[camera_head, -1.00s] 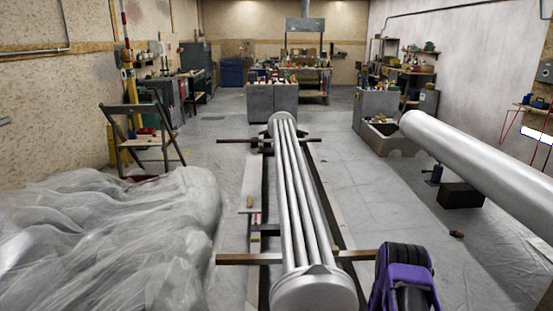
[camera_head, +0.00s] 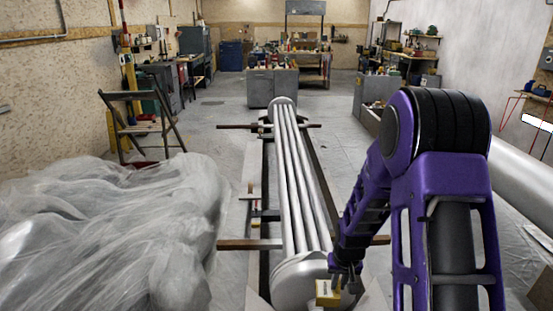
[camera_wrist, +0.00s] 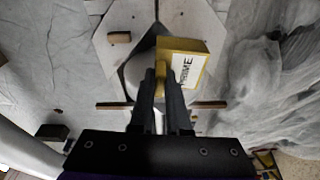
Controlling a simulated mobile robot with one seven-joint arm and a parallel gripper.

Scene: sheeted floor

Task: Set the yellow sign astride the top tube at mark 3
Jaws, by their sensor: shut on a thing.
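The yellow sign (camera_head: 328,292) is a small yellow block with a white lettered face. My gripper (camera_head: 343,278) is shut on it and holds it at the near right of the bundle's end cap. In the wrist view the sign (camera_wrist: 193,46) sticks out past the fingertips of my gripper (camera_wrist: 163,80), its lettering facing right. The bundle of silver tubes (camera_head: 294,170) runs away from me along the floor, between round end caps. I cannot make out any numbered mark on the tubes, nor which tube is the top one.
Wooden bars (camera_head: 250,244) cross under the bundle near both ends. Crumpled clear sheeting (camera_head: 110,240) fills the left, with a stepladder (camera_head: 140,120) behind it. A large silver pipe (camera_head: 520,175) lies at right, partly behind my arm. Workbenches stand at the back.

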